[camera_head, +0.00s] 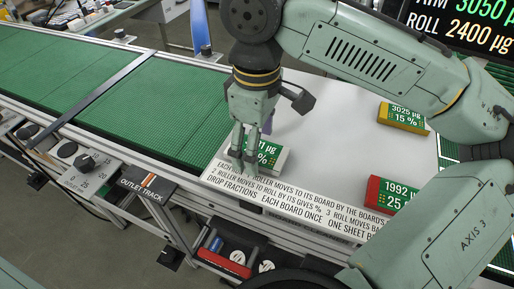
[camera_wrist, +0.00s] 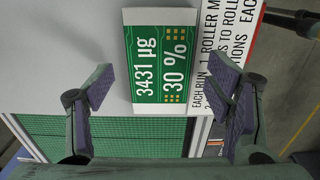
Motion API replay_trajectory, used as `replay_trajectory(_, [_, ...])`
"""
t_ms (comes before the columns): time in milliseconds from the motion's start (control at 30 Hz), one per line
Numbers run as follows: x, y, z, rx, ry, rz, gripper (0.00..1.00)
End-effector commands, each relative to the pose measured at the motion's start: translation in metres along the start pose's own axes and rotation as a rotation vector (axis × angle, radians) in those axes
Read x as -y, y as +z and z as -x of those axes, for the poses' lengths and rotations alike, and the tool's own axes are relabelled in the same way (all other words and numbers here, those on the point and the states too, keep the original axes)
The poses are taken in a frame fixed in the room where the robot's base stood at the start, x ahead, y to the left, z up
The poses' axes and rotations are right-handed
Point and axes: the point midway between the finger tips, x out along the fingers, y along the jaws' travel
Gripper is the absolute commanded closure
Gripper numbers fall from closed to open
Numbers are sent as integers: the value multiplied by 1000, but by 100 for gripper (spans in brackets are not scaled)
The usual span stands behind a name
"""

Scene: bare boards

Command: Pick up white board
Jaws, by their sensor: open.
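The white board (camera_head: 279,160) is a small block with white edges and a green label. It lies on the pale table just above the printed instruction strip, partly hidden behind my gripper in the head view. In the wrist view the white board (camera_wrist: 163,60) shows "3431 µg" and "30 %", turned sideways. My gripper (camera_head: 247,160) points down over the left part of the board. In the wrist view my gripper (camera_wrist: 163,90) is open and empty, with one finger on each side of the board and gaps between. I cannot tell how far above it the fingertips are.
A yellow-edged board (camera_head: 402,117) labelled 15 % lies at the back right. A red-edged board (camera_head: 392,195) lies to the right, partly behind my arm. A green conveyor belt (camera_head: 165,105) runs along the left. A printed strip (camera_head: 300,208) lines the table's front edge.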

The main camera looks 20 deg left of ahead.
Motion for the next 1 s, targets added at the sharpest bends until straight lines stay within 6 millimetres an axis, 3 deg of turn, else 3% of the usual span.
replay_trajectory(300, [0,0,-5,0,1,0,28])
replay_trajectory(1000, [0,0,-5,0,1,0,75])
